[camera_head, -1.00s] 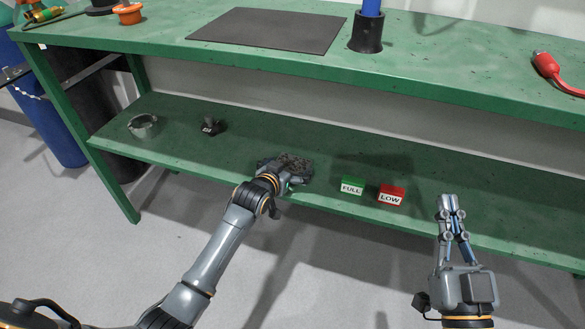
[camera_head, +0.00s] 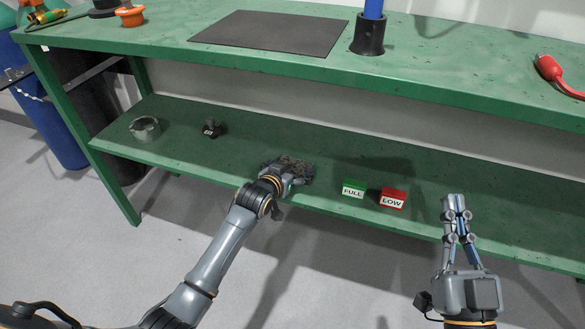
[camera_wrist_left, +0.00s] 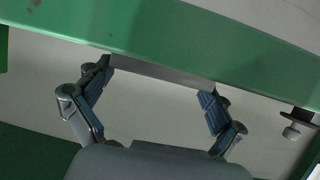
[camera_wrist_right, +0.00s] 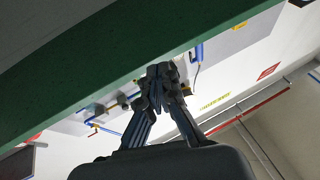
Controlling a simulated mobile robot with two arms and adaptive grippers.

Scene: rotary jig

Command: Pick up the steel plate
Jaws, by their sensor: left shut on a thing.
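The steel plate (camera_head: 295,163) is a dark, mottled flat piece at the middle of the bench's lower shelf. My left gripper (camera_head: 288,178) is at its near side and partly covers it. In the left wrist view the fingers (camera_wrist_left: 158,82) stand wide apart, with a grey edge (camera_wrist_left: 160,74) of the plate spanning between them, so the gripper is shut on the plate. Whether the plate touches the shelf is hard to tell. My right gripper (camera_head: 453,203) is in front of the shelf's right part, empty, with its fingertips together; they also meet in the right wrist view (camera_wrist_right: 161,82).
A green FULL block (camera_head: 353,188) and a red LOW block (camera_head: 392,198) stand right of the plate. A metal ring (camera_head: 144,128) and a small black part (camera_head: 211,128) lie to the left. The green top board (camera_head: 450,75) overhangs the shelf (camera_head: 180,155).

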